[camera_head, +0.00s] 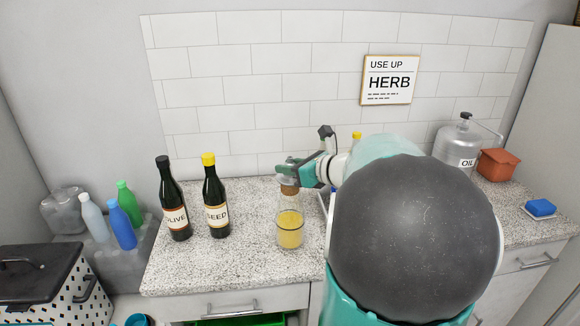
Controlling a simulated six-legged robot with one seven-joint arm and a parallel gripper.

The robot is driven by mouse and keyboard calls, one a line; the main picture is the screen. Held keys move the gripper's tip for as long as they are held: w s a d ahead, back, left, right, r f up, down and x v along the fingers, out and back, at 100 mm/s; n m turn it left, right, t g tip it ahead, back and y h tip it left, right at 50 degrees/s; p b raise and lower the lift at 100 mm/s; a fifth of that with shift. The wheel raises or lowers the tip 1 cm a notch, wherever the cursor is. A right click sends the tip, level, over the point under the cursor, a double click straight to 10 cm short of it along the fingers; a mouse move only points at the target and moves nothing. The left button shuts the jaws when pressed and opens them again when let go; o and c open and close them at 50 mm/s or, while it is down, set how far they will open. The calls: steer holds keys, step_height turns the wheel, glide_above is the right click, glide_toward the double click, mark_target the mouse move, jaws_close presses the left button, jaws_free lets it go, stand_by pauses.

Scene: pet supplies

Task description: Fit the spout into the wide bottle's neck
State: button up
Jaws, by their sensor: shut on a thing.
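The wide bottle (290,236) is clear glass with yellow liquid in its lower part. It stands upright on the speckled counter, left of my arm. My gripper (289,177) is directly above its neck, shut on the spout. The spout's brown cork-like part (289,190) shows just below the fingers, at the top of the bottle's neck. The fingers hide the upper part of the spout. I cannot tell whether the cork sits inside the neck or only lines up over it.
Two dark bottles, olive (174,215) and seed (215,205), stand left of the wide bottle. Counter (245,265) in front is clear. My arm hides the middle right.

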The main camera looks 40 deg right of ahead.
steer(key=shift+f, duration=2.7)
steer(key=o, duration=1.1)
steer(key=shift+c, duration=0.2)
steer(key=shift+s+r, duration=0.1)
steer(key=shift+s, duration=0.05)
steer(key=v, duration=1.3)
steer(key=shift+s, duration=0.25)
steer(key=shift+d, duration=0.1)
